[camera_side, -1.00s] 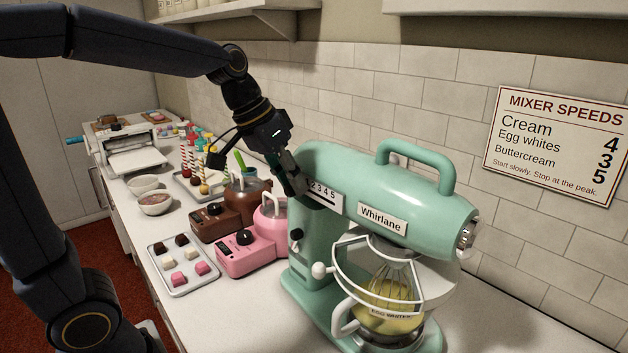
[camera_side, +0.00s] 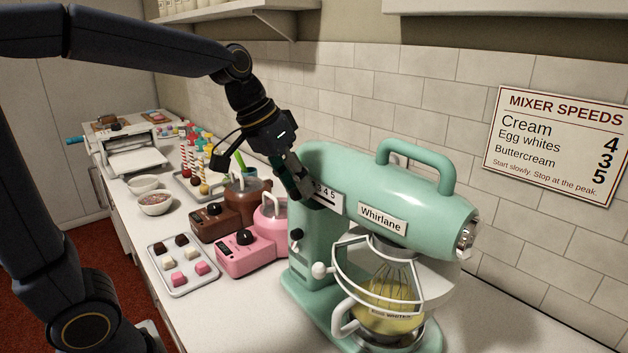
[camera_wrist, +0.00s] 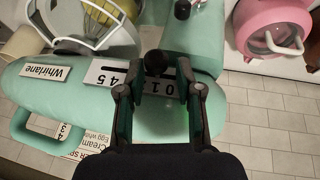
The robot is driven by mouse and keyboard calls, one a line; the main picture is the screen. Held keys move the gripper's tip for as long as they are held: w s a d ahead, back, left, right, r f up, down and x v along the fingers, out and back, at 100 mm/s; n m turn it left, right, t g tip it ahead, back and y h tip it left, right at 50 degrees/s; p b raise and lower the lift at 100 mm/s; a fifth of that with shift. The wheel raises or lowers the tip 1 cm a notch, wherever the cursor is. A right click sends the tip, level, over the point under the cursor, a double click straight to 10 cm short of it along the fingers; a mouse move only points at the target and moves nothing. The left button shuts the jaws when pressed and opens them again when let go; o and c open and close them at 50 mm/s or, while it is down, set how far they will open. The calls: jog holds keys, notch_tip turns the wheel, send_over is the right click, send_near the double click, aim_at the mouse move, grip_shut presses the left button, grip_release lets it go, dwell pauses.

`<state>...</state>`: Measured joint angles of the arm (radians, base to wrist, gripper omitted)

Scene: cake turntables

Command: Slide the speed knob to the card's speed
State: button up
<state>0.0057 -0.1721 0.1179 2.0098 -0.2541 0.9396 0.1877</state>
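The mint-green mixer (camera_side: 420,195) stands on the counter, its bowl (camera_side: 385,320) labelled egg whites. The speed card (camera_side: 555,145) on the wall reads Cream 4, Egg whites 3, Buttercream 5. The numbered speed scale (camera_wrist: 105,78) is on the mixer's side. The black round speed knob (camera_wrist: 155,63) hides its middle; 4 and 5 show on one side, 0 and 1 on the other. My gripper (camera_wrist: 157,88) is at the scale, its fingers apart with the knob between them. Gaps show beside the knob; contact is unclear. In the side view my gripper (camera_side: 303,190) hides the knob and low numbers.
A pink melting pot (camera_side: 255,250) and a brown one (camera_side: 215,222) stand close left of the mixer. A tray of sweets (camera_side: 183,283) lies in front of them. The mixer's top handle (camera_side: 425,160) rises right of my gripper. Tiled wall is behind.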

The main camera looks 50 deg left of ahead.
jog(key=shift+o, duration=0.9)
jog(key=shift+r, duration=0.1)
jog(key=v, duration=1.2)
jog(key=s+d+f+y, duration=0.1)
jog(key=s+f, duration=0.4)
jog(key=f, duration=0.2)
jog(key=s+f+t+y, duration=0.1)
jog(key=s+f, duration=0.4)
jog(key=f, duration=0.2)
jog(key=shift+d+f, duration=0.3)
jog(key=shift+d, duration=0.1)
